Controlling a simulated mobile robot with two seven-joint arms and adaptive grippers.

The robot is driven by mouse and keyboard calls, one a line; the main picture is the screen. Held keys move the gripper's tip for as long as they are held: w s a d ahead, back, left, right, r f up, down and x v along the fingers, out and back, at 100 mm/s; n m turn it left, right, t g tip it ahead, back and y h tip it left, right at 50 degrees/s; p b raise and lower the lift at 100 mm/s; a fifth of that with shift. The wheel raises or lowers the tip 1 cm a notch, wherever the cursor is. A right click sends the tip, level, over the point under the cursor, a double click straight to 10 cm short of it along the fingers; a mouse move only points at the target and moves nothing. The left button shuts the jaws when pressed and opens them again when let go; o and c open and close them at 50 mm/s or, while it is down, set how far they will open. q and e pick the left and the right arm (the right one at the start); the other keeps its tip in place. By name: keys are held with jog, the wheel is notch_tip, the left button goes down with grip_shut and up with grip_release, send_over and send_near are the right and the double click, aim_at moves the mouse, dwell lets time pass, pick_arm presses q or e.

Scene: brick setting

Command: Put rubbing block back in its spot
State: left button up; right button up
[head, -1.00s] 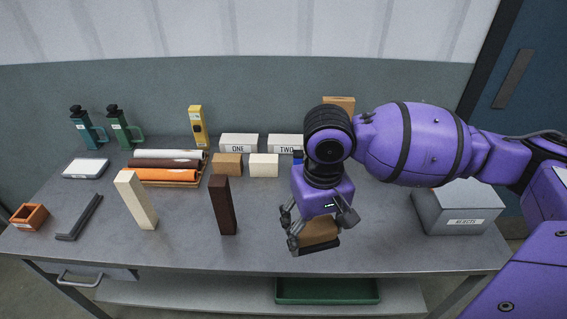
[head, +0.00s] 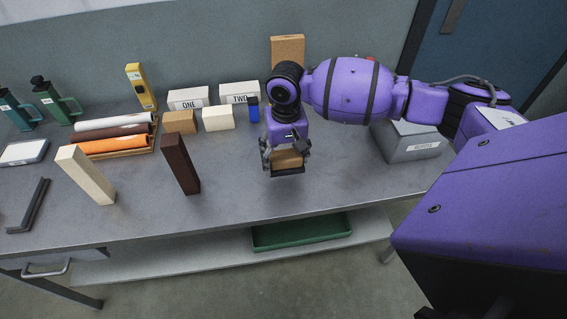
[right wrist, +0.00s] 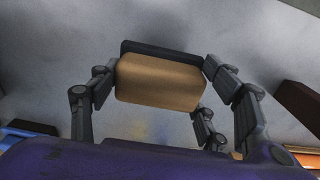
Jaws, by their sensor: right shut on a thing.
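The rubbing block (head: 288,160) is a tan block with a dark plate along one face. My right gripper (head: 286,158) is shut on it, over the right-middle part of the grey table. In the right wrist view the block (right wrist: 160,82) sits between the fingers (right wrist: 160,95), its dark plate on the far side. I cannot tell whether the block touches the table. Its spot is not clearly identifiable in these views. My left gripper is not in view.
A dark brown upright block (head: 181,164) and a cream one (head: 86,175) stand left of my right gripper. Behind are a blue bottle (head: 253,108), boxes ONE (head: 188,99) and TWO (head: 239,94), and a tan board (head: 288,50). A grey box (head: 412,146) stands at right.

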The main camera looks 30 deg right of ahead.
aim_at(285, 151)
jog(key=shift+w+d+f, duration=0.25)
jog(key=shift+w+f, duration=0.35)
jog(key=shift+f, duration=0.15)
jog(key=shift+w+d+f+b, duration=0.1)
jog(key=shift+f+b, duration=0.05)
jog(key=shift+f, duration=0.65)
jog(key=shift+w+f+b, duration=0.1)
jog(key=shift+f+b, duration=0.05)
jog(key=shift+f, duration=0.65)
jog(key=shift+f, duration=0.1)
jog(key=o, duration=1.2)
jog(key=shift+f, duration=0.1)
notch_tip(285, 151, up, 12)
jog(key=shift+s+r+p, duration=0.15)
jog(key=shift+p, duration=0.4)
